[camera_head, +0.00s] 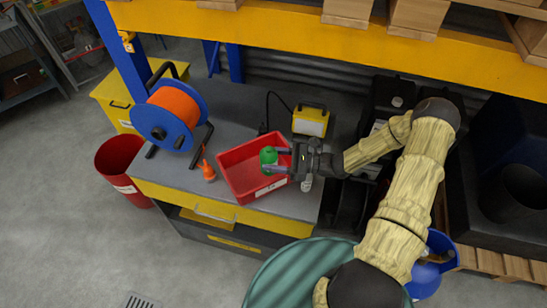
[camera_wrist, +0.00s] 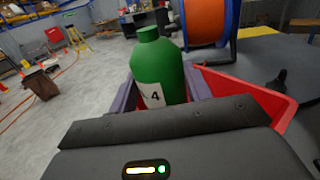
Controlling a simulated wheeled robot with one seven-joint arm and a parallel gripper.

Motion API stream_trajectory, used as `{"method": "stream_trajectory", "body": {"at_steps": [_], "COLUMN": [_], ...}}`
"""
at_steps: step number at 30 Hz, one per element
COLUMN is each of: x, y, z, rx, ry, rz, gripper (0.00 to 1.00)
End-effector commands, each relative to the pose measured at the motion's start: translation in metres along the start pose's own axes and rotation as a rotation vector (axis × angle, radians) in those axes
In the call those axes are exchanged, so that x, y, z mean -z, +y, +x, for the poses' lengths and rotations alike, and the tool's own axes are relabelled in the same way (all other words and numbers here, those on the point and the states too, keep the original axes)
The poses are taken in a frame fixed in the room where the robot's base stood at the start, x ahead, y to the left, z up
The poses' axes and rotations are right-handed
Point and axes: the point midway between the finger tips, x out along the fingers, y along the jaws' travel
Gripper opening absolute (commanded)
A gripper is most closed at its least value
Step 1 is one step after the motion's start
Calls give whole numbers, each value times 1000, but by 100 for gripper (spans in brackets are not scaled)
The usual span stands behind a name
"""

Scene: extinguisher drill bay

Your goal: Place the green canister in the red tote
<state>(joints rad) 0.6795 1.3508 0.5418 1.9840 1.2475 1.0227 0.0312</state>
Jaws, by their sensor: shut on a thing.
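The green canister (camera_head: 268,156) is held in the jaws of my gripper (camera_head: 279,160). In the wrist view the green canister (camera_wrist: 158,62) stands roughly upright between the two fingers, with a white label marked 4. The red tote (camera_head: 232,156) sits on the grey bench top, and the canister and fingertips are over its right part in the head view. The tote's red wall (camera_wrist: 262,98) shows behind and to the right of the canister in the wrist view. I cannot tell whether the canister touches the tote's floor.
An orange hose reel (camera_head: 172,108) with blue sides stands left on the bench (camera_head: 185,180). A small orange cone (camera_head: 208,171) is left of the tote. A yellow work lamp (camera_head: 310,121) stands behind it. A yellow shelf beam (camera_head: 300,35) crosses above the bench.

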Motion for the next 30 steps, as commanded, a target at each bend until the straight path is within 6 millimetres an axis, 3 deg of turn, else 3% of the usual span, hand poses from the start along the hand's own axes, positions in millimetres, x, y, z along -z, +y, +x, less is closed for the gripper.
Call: {"method": "stream_trajectory", "body": {"at_steps": [25,26,28,30], "x": [11,12,12,12], "y": [0,0,0,0], "z": [0,0,0,0], "rx": [0,0,0,0], "ry": [-2,-1,0,-1], "rz": [-2,-1,-1,-1], "gripper": [12,55,68,71]}}
